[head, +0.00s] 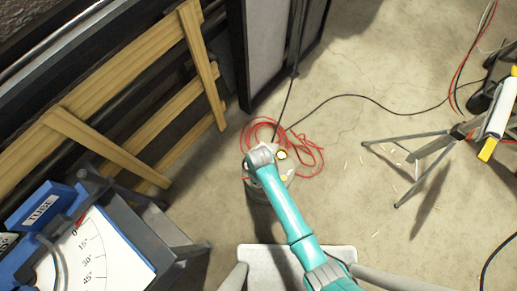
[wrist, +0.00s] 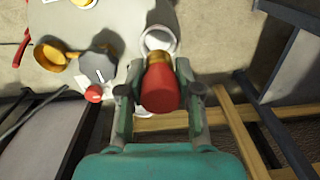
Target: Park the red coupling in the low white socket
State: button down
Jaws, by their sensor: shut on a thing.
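In the wrist view, my gripper (wrist: 160,93) is shut on the red coupling (wrist: 160,96), with one finger on each side. The coupling's brass-coloured end points away from my palm. The low white socket (wrist: 159,34) is just beyond that end, and its round opening partly shows. The brass end overlaps the socket's near edge in the picture; I cannot tell whether they touch. In the head view, my arm reaches over a grey drum-like stand (head: 262,190) and hides the coupling and socket.
On the pale top (wrist: 115,20) are a brass-yellow ring (wrist: 48,54), a grey knob (wrist: 98,68) and a small red knob (wrist: 94,93), left of the socket. Red cable (head: 305,150) coils around the stand. Wooden laths (head: 110,80) lie at left; a tripod (head: 425,165) stands right.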

jog(key=shift+f, duration=2.6)
jog(key=shift+f, duration=0.2)
jog(key=c, duration=0.7)
grip_release()
jog(key=shift+r, duration=0.15)
